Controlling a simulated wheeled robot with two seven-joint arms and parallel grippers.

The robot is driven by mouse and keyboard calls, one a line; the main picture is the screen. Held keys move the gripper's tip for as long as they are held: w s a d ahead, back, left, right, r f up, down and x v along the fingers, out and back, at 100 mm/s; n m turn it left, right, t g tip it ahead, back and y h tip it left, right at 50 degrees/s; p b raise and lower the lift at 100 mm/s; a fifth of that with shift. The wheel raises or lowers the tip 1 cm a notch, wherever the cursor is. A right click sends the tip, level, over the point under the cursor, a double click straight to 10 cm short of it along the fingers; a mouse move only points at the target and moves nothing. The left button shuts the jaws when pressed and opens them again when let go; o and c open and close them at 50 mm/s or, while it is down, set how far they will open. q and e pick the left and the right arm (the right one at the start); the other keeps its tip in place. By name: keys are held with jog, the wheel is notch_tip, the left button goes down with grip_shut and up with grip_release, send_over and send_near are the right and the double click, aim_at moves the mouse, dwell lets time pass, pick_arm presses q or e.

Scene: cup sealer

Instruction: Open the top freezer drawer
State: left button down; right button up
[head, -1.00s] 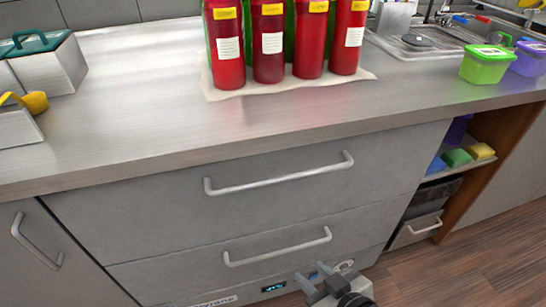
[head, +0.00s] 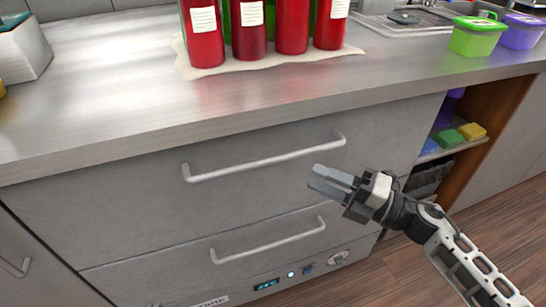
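The top freezer drawer (head: 120,205) is a wide grey front under the counter, and it is shut. Its long silver bar handle (head: 265,160) runs across its upper part. A lower drawer with its own bar handle (head: 268,243) is below it, also shut. My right gripper (head: 322,180) is in front of the drawer's right part, just below the right end of the top handle and apart from it in the picture. Its two fingers point left with a narrow gap between them, and nothing shows in it. My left gripper is not in view.
The steel counter (head: 110,90) overhangs the drawers. Several red bottles (head: 249,35) stand on it on a pale mat. Green (head: 472,40) and purple (head: 520,33) tubs sit at the right. An open shelf holds colored sponges (head: 472,131). A control panel (head: 290,275) is below.

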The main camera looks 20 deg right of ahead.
aim_at(273, 159)
jog(key=p+x, duration=0.1)
jog(key=x, duration=0.9)
jog(key=shift+w+a, duration=0.25)
grip_shut()
